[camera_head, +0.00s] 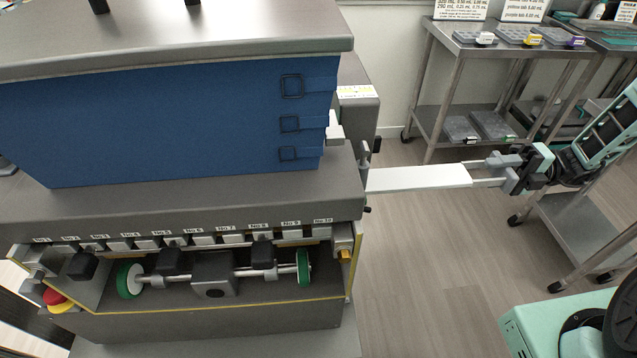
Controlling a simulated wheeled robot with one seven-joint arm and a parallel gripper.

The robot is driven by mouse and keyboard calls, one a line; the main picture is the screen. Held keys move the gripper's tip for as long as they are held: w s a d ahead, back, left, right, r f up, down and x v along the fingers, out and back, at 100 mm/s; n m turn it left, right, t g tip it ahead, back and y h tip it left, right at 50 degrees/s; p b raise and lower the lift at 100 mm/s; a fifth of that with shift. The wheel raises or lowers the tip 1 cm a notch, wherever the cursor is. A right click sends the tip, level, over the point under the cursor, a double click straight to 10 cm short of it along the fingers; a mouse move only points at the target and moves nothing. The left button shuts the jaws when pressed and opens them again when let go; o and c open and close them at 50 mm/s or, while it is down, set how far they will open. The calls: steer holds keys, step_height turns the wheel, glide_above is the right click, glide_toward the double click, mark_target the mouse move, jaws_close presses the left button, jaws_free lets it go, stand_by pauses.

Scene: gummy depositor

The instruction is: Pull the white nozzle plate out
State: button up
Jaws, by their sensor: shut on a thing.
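The white nozzle plate (418,178) sticks out flat from the right side of the grey depositor machine (190,212). Its left end meets the machine's side, and any part further inside is hidden. Two thin pale rods extend from the plate's right end, with an open gap between them. My gripper (500,171) is to the right of the plate, shut on the rod end of the plate. My arm reaches in from the right edge of the view.
A metal cart (438,96) with trays stands behind at the upper right. Another metal cart (580,228) stands under my arm at the right. Open wooden floor (430,275) lies below the plate. A red emergency button (55,297) is at the machine's lower left.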

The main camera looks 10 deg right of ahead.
steer(key=shift+d, duration=1)
steer(key=d, duration=0.5)
steer(key=o, duration=0.5)
jaws_close()
